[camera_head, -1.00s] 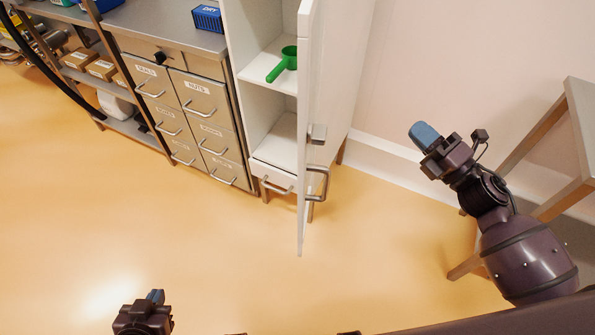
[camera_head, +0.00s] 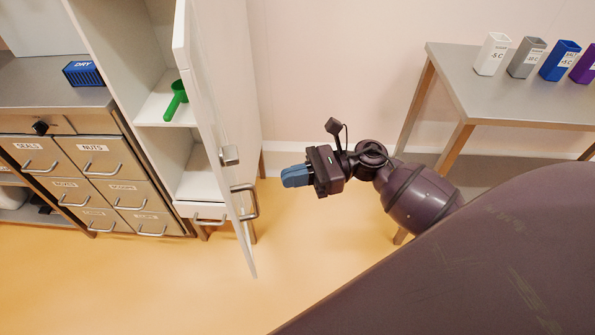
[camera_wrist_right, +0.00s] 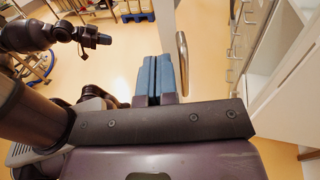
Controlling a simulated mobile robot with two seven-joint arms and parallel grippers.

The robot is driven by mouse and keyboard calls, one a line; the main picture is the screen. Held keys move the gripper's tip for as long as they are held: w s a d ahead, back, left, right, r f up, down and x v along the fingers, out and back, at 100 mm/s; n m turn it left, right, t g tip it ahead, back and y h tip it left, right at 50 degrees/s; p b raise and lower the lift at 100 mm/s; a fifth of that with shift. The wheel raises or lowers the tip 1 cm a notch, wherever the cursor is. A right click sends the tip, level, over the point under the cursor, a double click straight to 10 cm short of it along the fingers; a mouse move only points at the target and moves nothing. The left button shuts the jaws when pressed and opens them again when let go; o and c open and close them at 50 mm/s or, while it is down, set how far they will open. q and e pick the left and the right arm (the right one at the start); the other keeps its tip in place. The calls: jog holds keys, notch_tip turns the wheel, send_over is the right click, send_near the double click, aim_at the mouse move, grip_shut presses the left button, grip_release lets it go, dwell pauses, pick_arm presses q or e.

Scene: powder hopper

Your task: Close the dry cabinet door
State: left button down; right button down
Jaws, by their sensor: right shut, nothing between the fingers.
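The dry cabinet (camera_head: 151,108) is tall and white, and its door (camera_head: 205,88) stands wide open toward me. The door's metal handle (camera_head: 256,203) is on its outer face, near the lower free edge. My right gripper (camera_head: 290,176) is shut and empty, just right of the handle in the head view, with its blue fingers pointing at the door. In the right wrist view the shut fingers (camera_wrist_right: 155,76) are beside the handle (camera_wrist_right: 182,62), with a gap visible. My left gripper (camera_wrist_right: 95,40) shows small at the upper left there; its jaws are unclear.
A green scoop (camera_head: 176,100) is on a shelf inside the cabinet. Labelled drawers (camera_head: 100,160) stand left of it. A table (camera_head: 500,105) with several coloured containers stands at the right, close to my right arm. The floor (camera_head: 170,290) before the cabinet is clear.

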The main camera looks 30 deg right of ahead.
aim_at(229, 191)
jog(key=p+x, duration=0.1)
jog(key=x, duration=0.7)
jog(key=shift+w+a, duration=0.1)
jog(key=shift+a, duration=0.2)
jog(key=shift+x, duration=0.8)
